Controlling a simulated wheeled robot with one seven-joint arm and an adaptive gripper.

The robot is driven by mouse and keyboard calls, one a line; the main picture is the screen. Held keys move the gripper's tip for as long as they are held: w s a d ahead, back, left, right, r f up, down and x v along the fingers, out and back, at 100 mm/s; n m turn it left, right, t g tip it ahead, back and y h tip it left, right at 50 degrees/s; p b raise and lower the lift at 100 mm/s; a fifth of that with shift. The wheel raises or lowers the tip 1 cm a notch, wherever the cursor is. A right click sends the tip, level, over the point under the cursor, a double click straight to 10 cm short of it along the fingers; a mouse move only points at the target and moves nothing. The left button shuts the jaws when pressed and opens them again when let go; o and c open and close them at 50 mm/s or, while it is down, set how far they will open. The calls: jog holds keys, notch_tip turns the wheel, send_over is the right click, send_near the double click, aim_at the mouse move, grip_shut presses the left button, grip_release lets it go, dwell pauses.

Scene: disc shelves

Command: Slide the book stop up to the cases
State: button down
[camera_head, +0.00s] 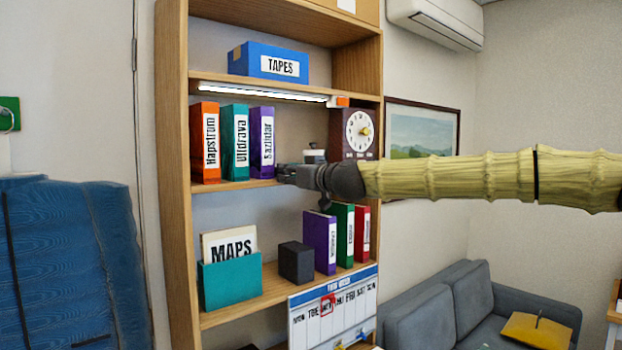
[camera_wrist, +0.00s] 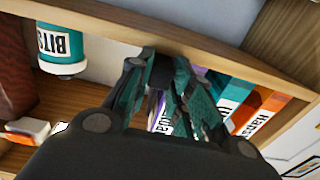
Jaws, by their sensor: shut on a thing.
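My gripper (camera_head: 284,172) reaches in from the right at the middle shelf, just right of the cases. In the wrist view, which is upside down, my gripper (camera_wrist: 160,78) is closed on a small dark piece (camera_wrist: 162,70), apparently the book stop; the fingers hide much of it. Three cases stand upright at the left of that shelf: orange (camera_head: 205,143), teal (camera_head: 235,143) and purple (camera_head: 262,140). The purple case is nearest the gripper. Whether the stop touches it I cannot tell.
A jar labelled BITS (camera_wrist: 62,45) and a dark brown clock (camera_head: 345,133) stand right of my gripper. A light strip (camera_head: 262,92) runs under the shelf above. Below are a teal MAPS holder (camera_head: 232,284), a dark block (camera_head: 296,262) and more cases (camera_head: 320,242).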

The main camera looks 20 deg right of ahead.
jog(key=shift+s+a, duration=0.15)
jog(key=shift+a, duration=0.2)
jog(key=c, duration=1.3)
grip_release()
jog(key=shift+d, duration=0.1)
jog(key=shift+v, duration=6.05)
